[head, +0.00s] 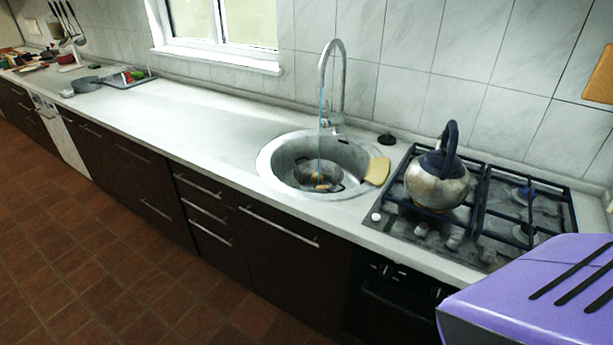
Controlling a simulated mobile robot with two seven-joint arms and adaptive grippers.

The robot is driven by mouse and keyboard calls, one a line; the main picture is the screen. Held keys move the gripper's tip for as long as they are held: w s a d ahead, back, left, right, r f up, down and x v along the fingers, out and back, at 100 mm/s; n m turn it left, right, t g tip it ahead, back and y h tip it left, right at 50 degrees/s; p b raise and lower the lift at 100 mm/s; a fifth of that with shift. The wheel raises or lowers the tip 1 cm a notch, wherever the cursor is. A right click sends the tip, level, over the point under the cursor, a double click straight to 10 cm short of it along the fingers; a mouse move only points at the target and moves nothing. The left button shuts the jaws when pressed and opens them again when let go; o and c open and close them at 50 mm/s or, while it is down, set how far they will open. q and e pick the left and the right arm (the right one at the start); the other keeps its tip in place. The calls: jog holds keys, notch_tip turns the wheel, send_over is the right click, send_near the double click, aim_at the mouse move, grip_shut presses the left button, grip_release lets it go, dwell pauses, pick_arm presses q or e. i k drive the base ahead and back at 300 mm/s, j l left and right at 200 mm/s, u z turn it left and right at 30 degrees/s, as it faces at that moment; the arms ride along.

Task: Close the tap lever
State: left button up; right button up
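A tall curved metal tap (343,85) stands behind the round metal sink (268,169). A thin bluish stream of water (320,130) falls from its spout into the basin. The tap lever (338,129) seems to be near the foot of the tap; it is small and its position is hard to tell. A pot (316,173) with something in it sits in the basin under the stream. Neither of my grippers is in view.
A metal kettle (437,184) with a dark handle stands on the gas hob (495,238) right of the sink. A yellowish board or sponge (377,170) lies on the sink's right rim. The counter (190,115) left of the sink is clear. A purple slotted object (530,290) fills the lower right.

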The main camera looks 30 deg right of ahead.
aim_at(327, 101)
jog(key=i+z, duration=0.25)
jog(key=z, duration=0.15)
jog(key=i+j+z, duration=0.15)
jog(key=z, duration=0.2)
jog(key=i+j+z, duration=0.5)
jog(key=z, duration=0.2)
jog(key=j, duration=0.1)
